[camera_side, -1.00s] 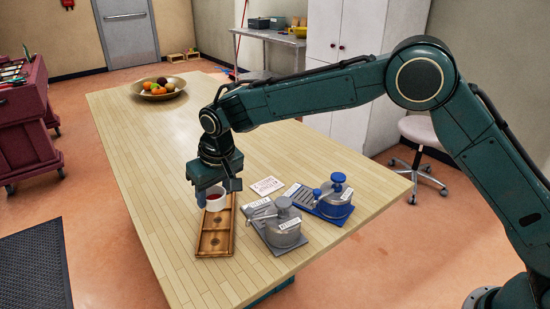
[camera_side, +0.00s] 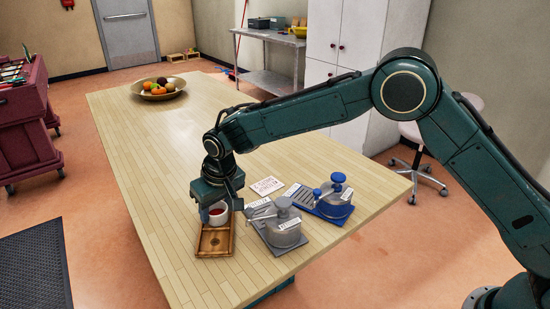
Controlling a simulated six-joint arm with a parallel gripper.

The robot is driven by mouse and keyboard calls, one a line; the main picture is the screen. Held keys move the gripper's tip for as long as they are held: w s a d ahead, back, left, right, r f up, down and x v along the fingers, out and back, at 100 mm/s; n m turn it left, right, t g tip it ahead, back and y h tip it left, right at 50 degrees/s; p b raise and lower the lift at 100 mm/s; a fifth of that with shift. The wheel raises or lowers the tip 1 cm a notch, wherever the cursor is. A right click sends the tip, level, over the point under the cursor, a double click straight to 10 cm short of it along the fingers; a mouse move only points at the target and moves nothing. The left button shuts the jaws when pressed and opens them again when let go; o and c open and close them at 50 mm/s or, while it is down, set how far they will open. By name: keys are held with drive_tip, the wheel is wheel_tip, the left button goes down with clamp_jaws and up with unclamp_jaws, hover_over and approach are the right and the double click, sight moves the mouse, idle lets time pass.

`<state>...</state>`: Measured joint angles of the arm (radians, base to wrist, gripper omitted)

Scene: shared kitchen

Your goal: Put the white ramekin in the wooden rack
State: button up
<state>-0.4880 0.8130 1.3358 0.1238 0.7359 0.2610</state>
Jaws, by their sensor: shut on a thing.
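The white ramekin (camera_side: 217,219), with something red inside, is between the fingers of my gripper (camera_side: 219,211). My gripper points down and is shut on it. The ramekin looks upright. The wooden rack (camera_side: 214,254) lies on the table under and in front of it, its near compartment open to view and empty except for a dark round mark on its floor. The gripper and ramekin hide the rack's far part. I cannot tell whether the ramekin's base touches the rack or hangs just above it.
Right of the rack stand a grey lidded device (camera_side: 284,226) and a blue one (camera_side: 334,200), both with labels. Flat cards (camera_side: 267,186) lie behind them. A fruit bowl (camera_side: 158,91) sits at the table's far end. The table (camera_side: 150,170) left of the rack is clear.

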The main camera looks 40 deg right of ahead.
drive_tip(key=o, duration=1.1)
drive_tip(key=shift+f, duration=0.1)
drive_tip(key=shift+c, duration=0.2)
drive_tip(key=v, duration=1.2)
